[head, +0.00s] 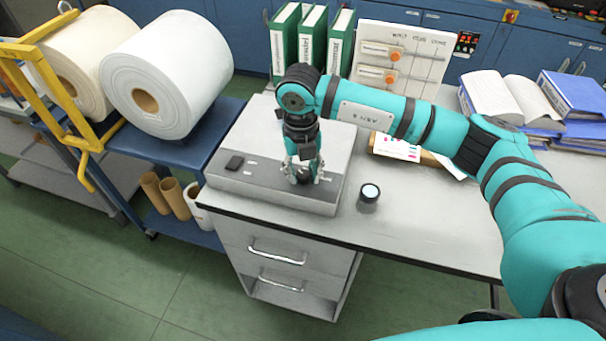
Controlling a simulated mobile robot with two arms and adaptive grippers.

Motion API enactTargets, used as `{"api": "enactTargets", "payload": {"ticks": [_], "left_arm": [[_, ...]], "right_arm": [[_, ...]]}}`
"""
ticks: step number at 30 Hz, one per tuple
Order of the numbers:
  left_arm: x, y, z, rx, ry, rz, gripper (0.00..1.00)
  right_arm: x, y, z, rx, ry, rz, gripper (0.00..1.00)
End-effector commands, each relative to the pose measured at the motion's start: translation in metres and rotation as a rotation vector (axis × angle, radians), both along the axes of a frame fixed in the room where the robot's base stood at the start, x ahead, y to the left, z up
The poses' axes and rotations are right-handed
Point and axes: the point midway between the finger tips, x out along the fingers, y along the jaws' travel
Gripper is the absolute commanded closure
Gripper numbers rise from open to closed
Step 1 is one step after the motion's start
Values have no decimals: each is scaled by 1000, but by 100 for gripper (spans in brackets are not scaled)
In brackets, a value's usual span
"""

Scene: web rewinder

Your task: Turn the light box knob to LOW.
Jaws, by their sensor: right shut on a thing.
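The light box (255,190) is a low grey box on the left end of the desk, with a dark rocker switch (234,162) and small pale labels on its sloped front. My right gripper (304,177) points down at the right part of this front and is shut on the dark knob (303,176). The fingers hide most of the knob, so its pointer and setting cannot be read. My left gripper is not in view.
A small dark cup with a pale top (369,193) stands right of the light box. Green binders (312,42) and a white board (400,60) stand behind. Large white rolls (190,70) sit on a blue cart at left. The desk front right is clear.

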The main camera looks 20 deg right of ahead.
Motion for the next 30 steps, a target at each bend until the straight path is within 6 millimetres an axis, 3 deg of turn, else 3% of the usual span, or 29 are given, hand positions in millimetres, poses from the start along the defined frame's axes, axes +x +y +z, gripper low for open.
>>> {"api": "enactTargets", "payload": {"ticks": [17, 18, 21, 24, 30], "left_arm": [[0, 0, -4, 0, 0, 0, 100], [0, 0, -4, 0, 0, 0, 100], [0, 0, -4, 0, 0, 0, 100], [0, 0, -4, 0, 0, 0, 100], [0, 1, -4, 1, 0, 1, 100]], "right_arm": [[1, 0, 2, 1, -4, 36, 100], [1, 0, 2, 1, -4, 36, 67], [1, 0, 2, 0, -4, 36, 54], [1, 0, 1, 0, -3, 35, 45], [0, 0, 1, 0, -2, 35, 45]]}}
